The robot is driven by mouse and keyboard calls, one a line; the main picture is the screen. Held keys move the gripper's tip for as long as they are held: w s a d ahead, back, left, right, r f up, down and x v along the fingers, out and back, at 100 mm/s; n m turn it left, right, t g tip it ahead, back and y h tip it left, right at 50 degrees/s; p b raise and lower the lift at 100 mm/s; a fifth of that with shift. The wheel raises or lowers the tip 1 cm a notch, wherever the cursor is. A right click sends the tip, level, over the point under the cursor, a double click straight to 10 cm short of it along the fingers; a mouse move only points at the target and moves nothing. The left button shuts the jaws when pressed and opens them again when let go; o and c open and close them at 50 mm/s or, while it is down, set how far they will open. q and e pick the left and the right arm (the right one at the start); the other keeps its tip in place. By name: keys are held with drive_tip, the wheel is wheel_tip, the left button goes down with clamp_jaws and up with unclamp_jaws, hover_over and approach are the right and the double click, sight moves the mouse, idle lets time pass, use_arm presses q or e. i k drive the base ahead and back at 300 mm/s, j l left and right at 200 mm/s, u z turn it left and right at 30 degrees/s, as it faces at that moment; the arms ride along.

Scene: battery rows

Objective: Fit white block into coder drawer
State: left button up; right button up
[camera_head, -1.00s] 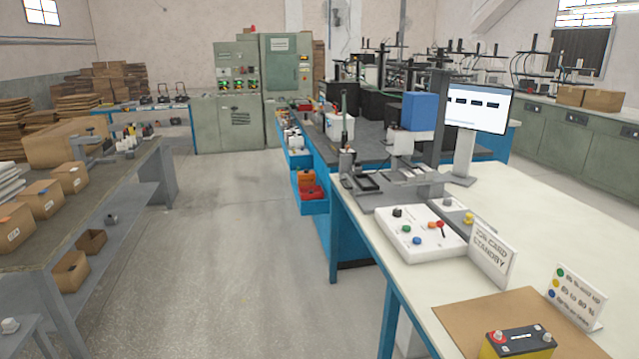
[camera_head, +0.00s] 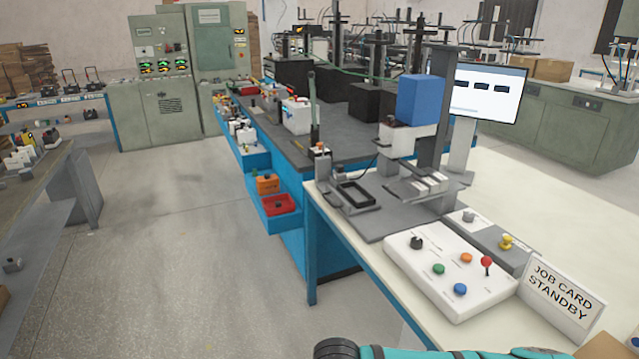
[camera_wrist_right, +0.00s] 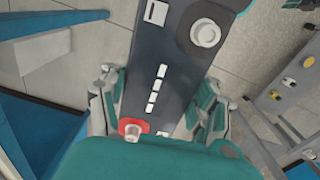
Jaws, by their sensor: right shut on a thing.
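In the right wrist view, my right gripper (camera_wrist_right: 157,103) is shut around a block with a dark grey top (camera_wrist_right: 168,55). This top has a red-ringed terminal, a row of white caps and a round grey terminal; its sides are hidden, so I cannot tell the body colour. In the head view, the coder (camera_head: 420,100) has a blue box on a grey post. A black open-framed tray (camera_head: 357,197), which looks like its drawer, sits on the grey base plate at its left. A white block (camera_head: 296,117) stands on the bench behind. My left gripper is not in view.
A white control panel (camera_head: 450,278) with coloured knobs and a red lever lies in front of the coder. A job card sign (camera_head: 562,300) stands right of it. A monitor (camera_head: 488,92) stands behind. Open floor (camera_head: 180,260) lies left of the table.

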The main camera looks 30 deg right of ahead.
sight(355, 197)
drive_tip(key=i+z, duration=0.25)
drive_tip(key=i, duration=0.3)
drive_tip(key=i+j+z, duration=0.2)
drive_tip(key=i, duration=0.3)
drive_tip(key=i+j+z, duration=0.25)
drive_tip(key=i, duration=0.25)
